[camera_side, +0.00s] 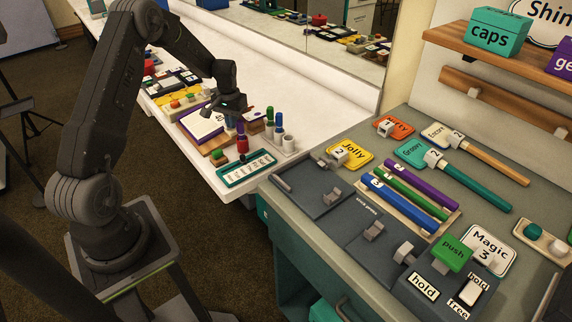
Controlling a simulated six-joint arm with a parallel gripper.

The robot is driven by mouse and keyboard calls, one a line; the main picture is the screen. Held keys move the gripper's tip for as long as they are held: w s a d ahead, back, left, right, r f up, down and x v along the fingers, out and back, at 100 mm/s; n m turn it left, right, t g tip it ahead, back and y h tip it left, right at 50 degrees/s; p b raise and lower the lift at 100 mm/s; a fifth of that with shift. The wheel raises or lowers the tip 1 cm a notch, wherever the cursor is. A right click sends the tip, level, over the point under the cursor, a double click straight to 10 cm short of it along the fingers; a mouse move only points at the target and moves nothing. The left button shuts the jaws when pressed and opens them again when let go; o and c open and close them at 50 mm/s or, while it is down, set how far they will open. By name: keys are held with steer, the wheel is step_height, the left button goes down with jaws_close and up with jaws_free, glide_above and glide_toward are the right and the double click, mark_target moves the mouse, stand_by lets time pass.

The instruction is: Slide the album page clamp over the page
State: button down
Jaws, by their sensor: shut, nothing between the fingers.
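A white page (200,124) with a dark purple edge lies on a brown board on the white counter, and looks like the album page. I cannot make out the clamp for certain at this size. My gripper (230,110) is shut and empty. It points down at the right side of the page, and hides part of it. I cannot tell whether it touches anything there.
A teal-framed tray (246,168) lies at the counter's near end. A grey bench with signs and a green push block (452,253) stands at right. A mirror backs the counter.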

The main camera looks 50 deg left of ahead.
steer(key=shift+w+r, duration=0.1)
steer(key=shift+r, duration=2.4)
steer(key=shift+d, duration=0.1)
steer(key=s+d+r+m+t+y, duration=0.1)
steer(key=s+d+r+m, duration=0.15)
steer(key=d+r, duration=0.7)
steer(key=s+d+r+m+t, duration=0.1)
steer(key=s+d+r+t, duration=0.15)
steer(key=d+r, duration=0.65)
steer(key=s+d+r+m+t, duration=0.2)
steer(key=s+d, duration=1.1)
steer(key=s, duration=0.3)
steer(key=shift+s+d+h, duration=0.2)
steer(key=shift+s+h, duration=0.2)
